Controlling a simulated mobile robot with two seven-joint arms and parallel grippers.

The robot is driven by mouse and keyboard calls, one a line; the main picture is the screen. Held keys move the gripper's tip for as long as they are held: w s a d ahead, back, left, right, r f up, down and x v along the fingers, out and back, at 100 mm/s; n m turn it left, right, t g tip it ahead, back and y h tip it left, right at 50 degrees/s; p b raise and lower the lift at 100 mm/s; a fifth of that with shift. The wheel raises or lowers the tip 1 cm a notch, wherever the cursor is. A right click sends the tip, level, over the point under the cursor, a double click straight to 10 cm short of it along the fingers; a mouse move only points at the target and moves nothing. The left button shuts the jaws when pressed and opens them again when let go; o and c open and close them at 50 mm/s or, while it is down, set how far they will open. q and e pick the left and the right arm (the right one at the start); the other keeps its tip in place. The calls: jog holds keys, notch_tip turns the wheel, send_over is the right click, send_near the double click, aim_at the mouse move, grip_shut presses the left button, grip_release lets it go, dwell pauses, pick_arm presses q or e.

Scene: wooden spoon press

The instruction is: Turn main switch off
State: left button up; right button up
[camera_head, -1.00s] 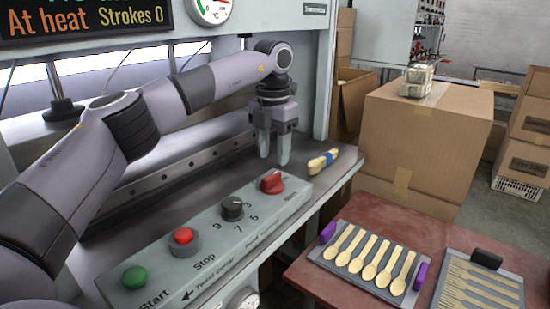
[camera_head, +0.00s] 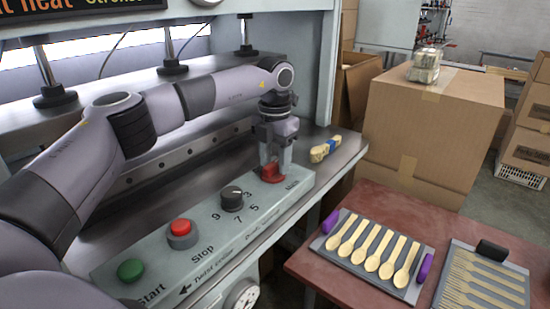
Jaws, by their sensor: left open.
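The main switch (camera_head: 272,174) is a red rotary knob at the far right end of the grey control panel (camera_head: 214,229), beside the partly covered lettering "Main". My left gripper (camera_head: 275,171) is down at the switch, its fingers pointing down with the red knob between or right behind them. The fingers are apart; whether they touch the knob cannot be told. They hide part of it. My right gripper does not show.
The panel also bears a black dial (camera_head: 232,198), a red Stop button (camera_head: 181,229) and a green Start button (camera_head: 131,270). A bundle of wooden spoons (camera_head: 325,148) lies behind the switch. A spoon tray (camera_head: 370,256) rests on the reddish table (camera_head: 333,279).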

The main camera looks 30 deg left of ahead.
pick_arm(q)
grip_shut()
